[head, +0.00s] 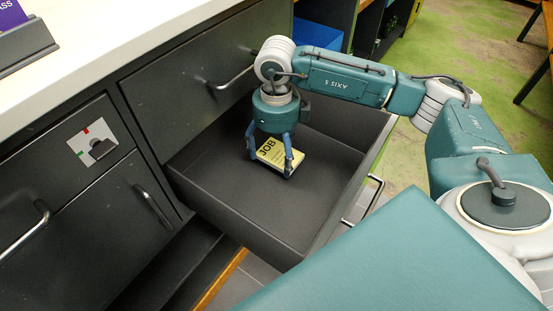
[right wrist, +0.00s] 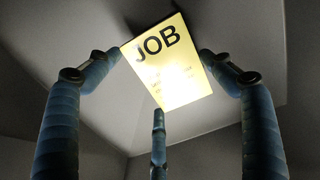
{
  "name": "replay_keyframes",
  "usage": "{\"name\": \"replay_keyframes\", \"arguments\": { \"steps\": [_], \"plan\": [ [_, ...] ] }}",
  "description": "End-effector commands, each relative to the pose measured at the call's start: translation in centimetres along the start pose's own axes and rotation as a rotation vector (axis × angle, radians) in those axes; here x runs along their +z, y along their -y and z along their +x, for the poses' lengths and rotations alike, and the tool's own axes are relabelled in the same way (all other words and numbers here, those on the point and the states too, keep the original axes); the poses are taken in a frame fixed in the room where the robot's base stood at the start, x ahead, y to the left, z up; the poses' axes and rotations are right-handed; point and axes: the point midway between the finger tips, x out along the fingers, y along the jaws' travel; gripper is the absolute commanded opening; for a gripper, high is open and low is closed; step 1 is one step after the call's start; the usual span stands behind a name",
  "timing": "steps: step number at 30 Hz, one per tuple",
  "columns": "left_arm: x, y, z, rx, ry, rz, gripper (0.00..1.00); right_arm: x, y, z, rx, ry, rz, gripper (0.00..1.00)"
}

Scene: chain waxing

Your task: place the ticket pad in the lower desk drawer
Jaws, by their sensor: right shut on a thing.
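The ticket pad (head: 277,154) is a yellow block marked JOB, inside the pulled-out lower desk drawer (head: 240,205). My right gripper (head: 270,163) reaches down into the drawer and is shut on the pad. In the right wrist view the pad (right wrist: 168,65) sits tilted between two blue fingertips, with a third finger below its lower edge. The drawer is otherwise empty. I cannot tell whether the pad touches the drawer floor. My left gripper is not in view.
A closed drawer with a bar handle (head: 232,80) is above the open one. The white counter (head: 100,45) carries a grey holder with a purple card (head: 22,40). A blue bin (head: 318,34) stands on a shelf behind. Drawer walls surround my gripper.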

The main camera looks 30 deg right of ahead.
Motion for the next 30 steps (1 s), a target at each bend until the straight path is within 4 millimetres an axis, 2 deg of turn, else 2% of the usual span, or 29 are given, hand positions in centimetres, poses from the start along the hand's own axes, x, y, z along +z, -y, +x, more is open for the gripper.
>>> {"name": "replay_keyframes", "arguments": {
  "steps": [5, 12, 16, 25, 26, 28, 30],
  "plan": [
    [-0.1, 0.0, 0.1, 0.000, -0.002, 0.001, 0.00, 0.2, 0.5, 0.7, 0.001, -0.002, -0.001, 0.54],
    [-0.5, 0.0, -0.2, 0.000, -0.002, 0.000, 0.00, 0.2, 0.4, 3.5, 0.001, -0.001, -0.001, 0.54],
    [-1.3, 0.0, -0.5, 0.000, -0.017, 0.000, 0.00, 0.2, 0.4, 3.5, 0.000, 0.000, -0.001, 0.54],
    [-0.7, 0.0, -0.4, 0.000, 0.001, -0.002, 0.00, 0.2, 0.4, 3.8, 0.000, 0.000, -0.001, 0.54],
    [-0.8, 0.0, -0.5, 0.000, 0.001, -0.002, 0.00, 0.2, 0.4, 3.8, 0.000, 0.000, -0.001, 0.85],
    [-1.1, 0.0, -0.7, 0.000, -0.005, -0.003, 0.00, 0.2, 0.4, 3.7, 0.000, 0.000, -0.001, 0.99],
    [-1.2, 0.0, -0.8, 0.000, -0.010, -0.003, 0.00, 0.2, 0.4, 3.7, 0.000, 0.000, -0.001, 1.00]
  ]
}}
